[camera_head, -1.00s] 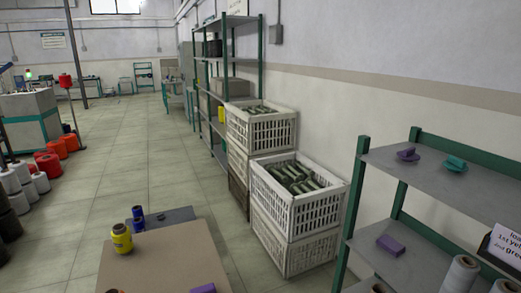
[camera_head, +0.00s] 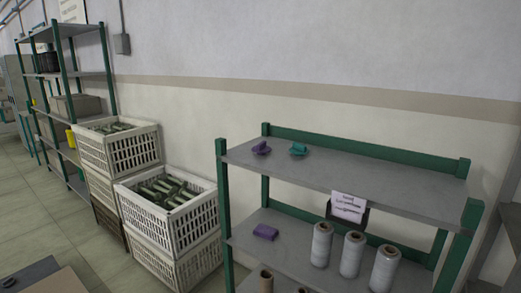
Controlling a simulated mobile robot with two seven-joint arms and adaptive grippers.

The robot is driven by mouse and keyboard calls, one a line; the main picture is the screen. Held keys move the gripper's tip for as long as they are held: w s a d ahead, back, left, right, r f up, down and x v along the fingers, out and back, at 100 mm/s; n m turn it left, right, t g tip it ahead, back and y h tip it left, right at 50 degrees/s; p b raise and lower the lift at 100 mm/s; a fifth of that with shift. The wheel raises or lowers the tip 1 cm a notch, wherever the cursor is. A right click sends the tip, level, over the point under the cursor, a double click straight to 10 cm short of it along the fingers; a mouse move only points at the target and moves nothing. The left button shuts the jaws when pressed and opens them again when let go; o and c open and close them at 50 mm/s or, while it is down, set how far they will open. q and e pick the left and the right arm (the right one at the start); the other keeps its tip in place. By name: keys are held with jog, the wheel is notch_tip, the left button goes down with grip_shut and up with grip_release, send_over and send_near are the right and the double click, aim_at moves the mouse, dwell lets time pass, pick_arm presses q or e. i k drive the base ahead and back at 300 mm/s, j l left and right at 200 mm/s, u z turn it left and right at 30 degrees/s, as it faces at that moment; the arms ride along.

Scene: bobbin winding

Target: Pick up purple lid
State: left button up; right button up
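A purple piece (camera_head: 261,148), a raised bar on a flat round base like a lid with a handle, sits near the left end of the upper shelf board (camera_head: 350,178). A similar teal piece (camera_head: 298,149) sits just to its right. A purple block (camera_head: 265,232) lies on the lower shelf board (camera_head: 285,252); I cannot tell whether it is a lid. Neither of my grippers is in view.
The lower board also holds white spools (camera_head: 352,254), brown-topped cones at its front edge and a small sign (camera_head: 348,207). Stacked white crates (camera_head: 170,225) stand left of the green-framed shelf. A table corner (camera_head: 45,280) shows at bottom left.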

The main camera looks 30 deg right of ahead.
aim_at(262, 148)
jog(key=i+j, duration=0.2)
jog(key=i, duration=0.15)
jog(key=i+z, duration=0.1)
jog(key=z, duration=0.25)
jog(key=j+z, duration=0.15)
jog(key=z, duration=0.2)
jog(key=i+j+z, duration=0.15)
jog(key=z, duration=0.15)
